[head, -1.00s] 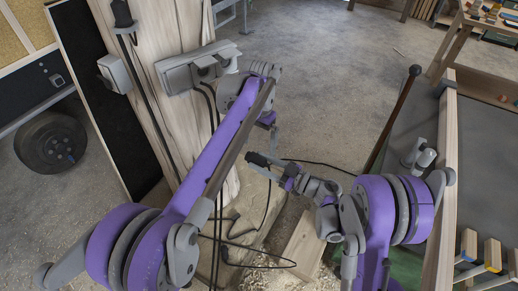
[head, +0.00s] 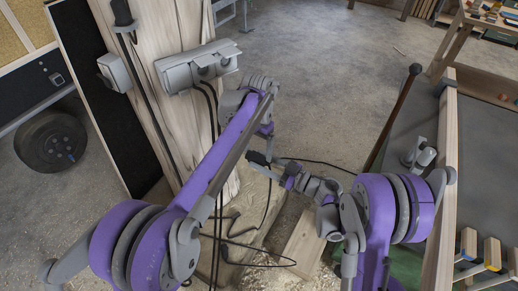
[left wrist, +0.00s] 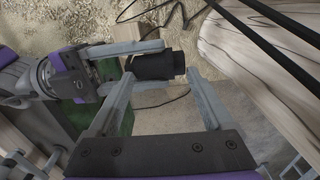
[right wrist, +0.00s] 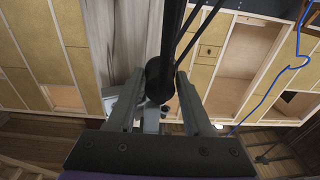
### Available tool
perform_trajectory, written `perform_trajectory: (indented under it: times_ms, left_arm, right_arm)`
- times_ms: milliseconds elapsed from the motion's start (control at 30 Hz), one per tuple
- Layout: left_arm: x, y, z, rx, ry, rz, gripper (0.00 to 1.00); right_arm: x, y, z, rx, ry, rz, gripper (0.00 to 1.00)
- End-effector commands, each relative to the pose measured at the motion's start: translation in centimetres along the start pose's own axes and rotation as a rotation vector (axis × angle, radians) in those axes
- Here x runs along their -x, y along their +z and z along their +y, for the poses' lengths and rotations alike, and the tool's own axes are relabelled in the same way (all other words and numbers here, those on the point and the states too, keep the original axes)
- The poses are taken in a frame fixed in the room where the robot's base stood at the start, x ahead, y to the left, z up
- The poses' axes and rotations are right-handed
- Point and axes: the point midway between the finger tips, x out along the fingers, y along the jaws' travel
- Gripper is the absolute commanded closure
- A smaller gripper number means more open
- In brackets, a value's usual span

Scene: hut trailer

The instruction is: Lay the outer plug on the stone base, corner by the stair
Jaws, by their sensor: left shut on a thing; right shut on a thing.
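A black plug (head: 258,158) is in the air in front of the wooden post. In the right wrist view the plug's round dark end (right wrist: 160,75) sits between my right gripper's fingers (right wrist: 160,88). A pale slab (head: 248,212) at the post's foot looks like the stone base. Arms and cables partly hide it.
A grey outlet box (head: 198,67) and a smaller box (head: 114,71) are on the wooden post (head: 160,40). Black cables (head: 212,120) hang and loop low. Wooden planks (head: 306,240) and shavings lie below. A black wheel (head: 50,141) stands left. The concrete floor behind is open.

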Motion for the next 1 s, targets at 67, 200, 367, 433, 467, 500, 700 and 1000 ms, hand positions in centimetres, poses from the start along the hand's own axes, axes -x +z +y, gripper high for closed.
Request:
perform_trajectory:
  times_ms: [67,200,367,433,467,500,700,1000]
  left_arm:
    - [0.1,-0.1,0.9,-0.007,0.015,-0.002,0.72]
    - [0.1,-0.1,0.8,-0.007,0.014,-0.002,0.72]
    - [0.1,0.0,0.7,-0.006,0.011,-0.001,0.72]
    - [0.1,0.0,0.6,-0.005,0.01,-0.001,0.72]
    - [0.1,0.0,0.6,-0.005,0.01,-0.001,0.72]
    - [0.1,0.0,0.6,-0.005,0.01,-0.001,0.72]
    - [0.1,0.0,0.5,-0.004,0.009,-0.001,0.72]
    - [0.1,0.0,0.5,-0.004,0.008,-0.001,0.72]
  right_arm:
    - [-0.3,0.0,0.0,-0.001,-0.002,0.0,1.0]
    - [-0.3,0.1,0.0,-0.001,-0.003,-0.001,0.28]
    - [-0.2,0.1,0.0,0.0,-0.002,-0.001,0.14]
    - [-0.2,0.1,0.0,0.0,-0.002,-0.001,0.14]
    - [-0.2,0.1,0.0,0.0,-0.002,-0.001,0.14]
    - [-0.2,0.0,0.0,0.0,-0.002,-0.001,0.14]
    - [0.9,0.1,0.1,0.0,0.002,-0.001,0.14]
    - [7.0,0.1,0.2,0.001,0.005,-0.002,0.14]
